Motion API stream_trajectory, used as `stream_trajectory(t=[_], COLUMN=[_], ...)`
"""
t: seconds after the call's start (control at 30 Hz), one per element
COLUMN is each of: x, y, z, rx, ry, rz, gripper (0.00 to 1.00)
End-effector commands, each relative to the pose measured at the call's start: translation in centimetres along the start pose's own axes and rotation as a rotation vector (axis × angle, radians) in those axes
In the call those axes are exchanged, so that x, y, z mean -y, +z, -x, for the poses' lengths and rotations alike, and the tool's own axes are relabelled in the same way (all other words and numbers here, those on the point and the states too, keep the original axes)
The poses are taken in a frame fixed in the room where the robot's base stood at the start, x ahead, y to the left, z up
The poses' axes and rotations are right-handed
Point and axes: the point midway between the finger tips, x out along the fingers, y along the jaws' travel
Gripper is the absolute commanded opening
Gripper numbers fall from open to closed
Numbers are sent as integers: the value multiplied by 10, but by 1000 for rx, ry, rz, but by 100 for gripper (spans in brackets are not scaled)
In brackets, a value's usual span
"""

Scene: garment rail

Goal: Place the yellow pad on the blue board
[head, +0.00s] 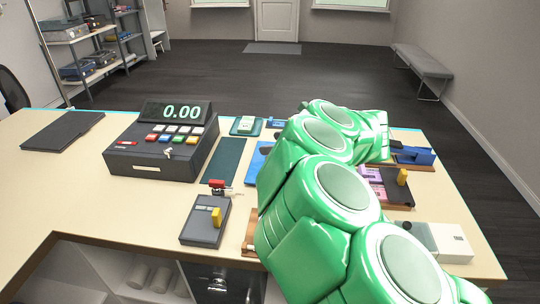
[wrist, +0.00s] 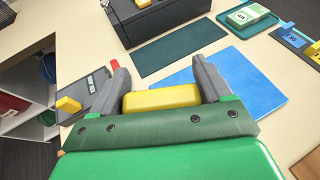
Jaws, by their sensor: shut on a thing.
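In the wrist view my gripper (wrist: 162,91) is shut on the yellow pad (wrist: 162,98), which sits between the two grey fingers. The blue board (wrist: 258,94) lies flat on the counter, just beyond and to the right of the pad in that view. The pad overlaps the board's left part in the picture; I cannot tell its height above the counter. In the head view my green arm hides the gripper, the pad and most of the board, of which a blue strip (head: 258,158) shows left of the arm.
A grey device (head: 206,222) with a yellow block is at the front. A teal tray (head: 246,126) holds banknotes. A white box (head: 440,242) is at the right. The counter's left front is clear.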

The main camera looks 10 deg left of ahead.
Motion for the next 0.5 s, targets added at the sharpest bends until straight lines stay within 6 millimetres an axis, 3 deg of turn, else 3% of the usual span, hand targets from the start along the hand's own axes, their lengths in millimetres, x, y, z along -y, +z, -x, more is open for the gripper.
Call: stream_trajectory(t=[0.5], x=[36], y=[-13], z=[-42], rx=[1], ry=[4], rz=[0], gripper=[48])
